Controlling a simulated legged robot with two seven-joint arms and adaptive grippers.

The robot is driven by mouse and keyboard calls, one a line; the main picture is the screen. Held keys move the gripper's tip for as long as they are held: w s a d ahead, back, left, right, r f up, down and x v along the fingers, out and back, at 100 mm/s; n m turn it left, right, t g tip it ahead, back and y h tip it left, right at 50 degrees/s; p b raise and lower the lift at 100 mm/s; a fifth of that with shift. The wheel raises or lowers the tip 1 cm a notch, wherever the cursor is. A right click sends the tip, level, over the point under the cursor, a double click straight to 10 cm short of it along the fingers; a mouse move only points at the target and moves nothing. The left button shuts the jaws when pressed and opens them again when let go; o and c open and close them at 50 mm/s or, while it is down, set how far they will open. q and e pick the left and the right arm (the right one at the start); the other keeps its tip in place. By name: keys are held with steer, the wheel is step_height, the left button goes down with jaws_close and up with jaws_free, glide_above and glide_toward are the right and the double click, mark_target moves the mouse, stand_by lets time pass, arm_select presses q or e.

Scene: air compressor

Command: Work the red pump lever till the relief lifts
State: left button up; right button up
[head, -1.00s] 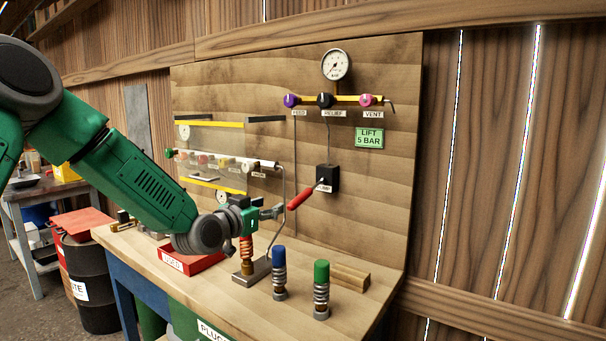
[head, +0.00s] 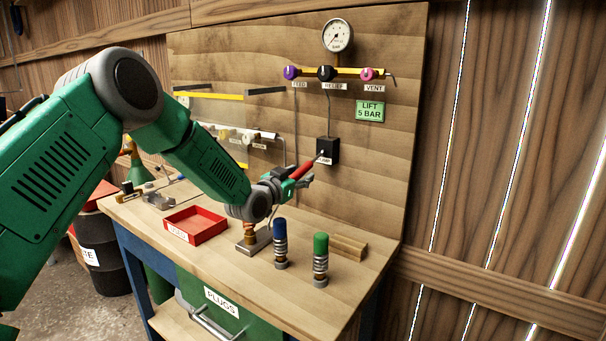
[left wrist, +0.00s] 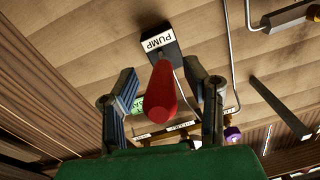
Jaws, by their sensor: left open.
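The red pump lever (head: 303,169) slants down and left from the black pump box (head: 327,150) on the board. My left gripper (head: 296,183) is at the lever's outer end, its jaws open. In the left wrist view, the red lever (left wrist: 163,92) points toward the camera between the two spread fingers of my left gripper (left wrist: 160,82), with gaps on both sides. The round gauge (head: 337,36) is at the top of the board; its reading is too small to tell. The black relief knob (head: 326,73) sits below it. My right gripper is not in view.
Blue-topped (head: 280,243) and green-topped (head: 320,258) plugs stand on the bench below the gripper, near a wood block (head: 348,246). A red tray (head: 196,226) lies to the left. A green sign (head: 369,111) reads LIFT 5 BAR.

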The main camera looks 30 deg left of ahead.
arm_select(q)
steer(key=shift+w, duration=0.95)
